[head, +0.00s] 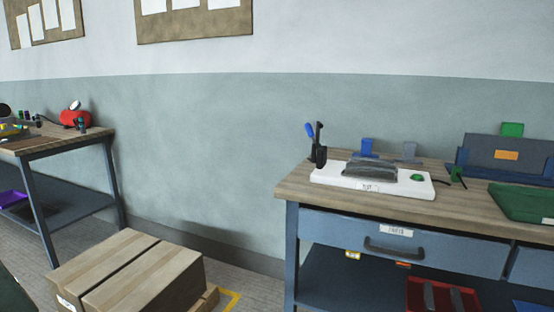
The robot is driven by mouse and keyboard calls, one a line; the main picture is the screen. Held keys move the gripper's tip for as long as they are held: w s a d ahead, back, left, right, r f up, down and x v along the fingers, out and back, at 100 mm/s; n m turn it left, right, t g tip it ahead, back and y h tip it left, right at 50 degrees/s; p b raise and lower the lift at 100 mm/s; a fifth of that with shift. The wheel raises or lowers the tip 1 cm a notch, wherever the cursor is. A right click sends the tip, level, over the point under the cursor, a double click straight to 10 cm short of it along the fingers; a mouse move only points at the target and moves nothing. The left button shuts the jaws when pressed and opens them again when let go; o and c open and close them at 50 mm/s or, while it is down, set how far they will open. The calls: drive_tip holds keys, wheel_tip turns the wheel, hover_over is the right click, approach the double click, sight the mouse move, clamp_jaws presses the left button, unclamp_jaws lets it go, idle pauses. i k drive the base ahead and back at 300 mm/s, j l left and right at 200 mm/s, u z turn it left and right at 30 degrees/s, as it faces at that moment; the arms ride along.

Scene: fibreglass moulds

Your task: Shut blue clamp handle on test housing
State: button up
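The test housing appears to be the white base plate (418,191) with a dark grey rounded body (368,178) on it, on the workbench at right in the head view. A black upright clamp (319,152) stands at its left end. The blue clamp handle (309,129) sticks up from the clamp, leaning up and left, so it looks raised. A small green button or knob (417,177) is on the plate's right part. My gripper is not in view.
The workbench (295,189) has a drawer (450,257) and a red bin (415,290) below. Small blue (366,147) and grey (409,150) items stand behind the housing. A cardboard box (140,275) is on the floor; another bench (85,138) stands left.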

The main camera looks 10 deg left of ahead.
sight(310, 133)
drive_tip(key=i+j, duration=0.25)
drive_tip(key=i, duration=0.25)
drive_tip(key=i+j, duration=0.2)
drive_tip(key=i, duration=0.25)
drive_tip(key=i+j, duration=0.25)
drive_tip(key=i, duration=0.25)
drive_tip(key=i+j+z, duration=0.1)
drive_tip(key=i, duration=0.4)
drive_tip(key=i+j, duration=0.4)
drive_tip(key=i, duration=0.05)
